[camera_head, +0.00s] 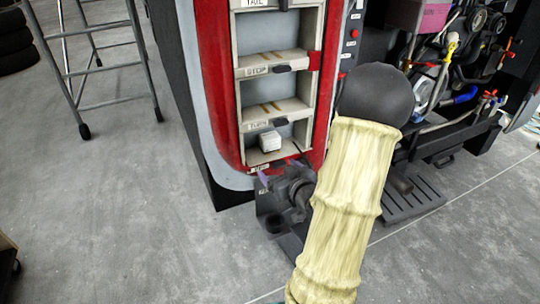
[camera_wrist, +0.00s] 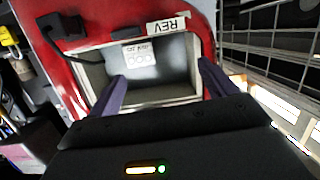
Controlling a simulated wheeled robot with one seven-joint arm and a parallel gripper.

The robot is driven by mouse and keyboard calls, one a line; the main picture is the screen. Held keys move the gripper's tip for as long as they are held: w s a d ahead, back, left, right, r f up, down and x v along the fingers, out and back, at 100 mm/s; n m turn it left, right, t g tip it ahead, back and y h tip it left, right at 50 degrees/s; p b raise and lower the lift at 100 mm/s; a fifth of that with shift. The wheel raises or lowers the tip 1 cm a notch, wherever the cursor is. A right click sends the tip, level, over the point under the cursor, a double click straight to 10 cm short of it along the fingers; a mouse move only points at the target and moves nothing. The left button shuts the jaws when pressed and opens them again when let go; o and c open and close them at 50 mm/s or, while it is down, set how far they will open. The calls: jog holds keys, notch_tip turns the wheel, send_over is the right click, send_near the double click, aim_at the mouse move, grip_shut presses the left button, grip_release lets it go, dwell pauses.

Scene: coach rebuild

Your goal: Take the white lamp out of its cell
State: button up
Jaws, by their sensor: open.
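The white lamp (camera_head: 269,140) is a small white block in the lowest cell (camera_head: 287,150) of the red and grey light panel. My gripper (camera_head: 279,173) is just below and in front of that cell, with its purple fingers apart. In the wrist view, my gripper (camera_wrist: 162,74) points at the cell opening, one finger near each side, with nothing between the fingers. I cannot tell how deep the fingertips are.
More cells sit above, with shelf edges marked "STOP" (camera_head: 272,69) and "TURN" (camera_head: 267,124). A black connector on a cable (camera_wrist: 62,27) lies by the cell. A metal ladder frame (camera_head: 100,60) stands left. Parts and hoses (camera_head: 455,90) crowd the right.

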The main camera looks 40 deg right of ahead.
aim_at(272, 141)
jog(key=s+d+m+t+h+b, duration=0.1)
jog(key=s+d+t, duration=0.1)
jog(key=s+d, duration=0.1)
jog(key=shift+d+f+b, duration=0.1)
jog(key=shift+f+b, duration=0.05)
jog(key=shift+b, duration=0.15)
jog(key=x, duration=1.2)
jog(key=shift+d, duration=0.1)
jog(key=shift+r+x, duration=0.2)
jog(key=shift+x, duration=1.1)
jog(key=shift+r+x, duration=0.2)
jog(key=shift+x, duration=1.15)
jog(key=shift+d, duration=0.15)
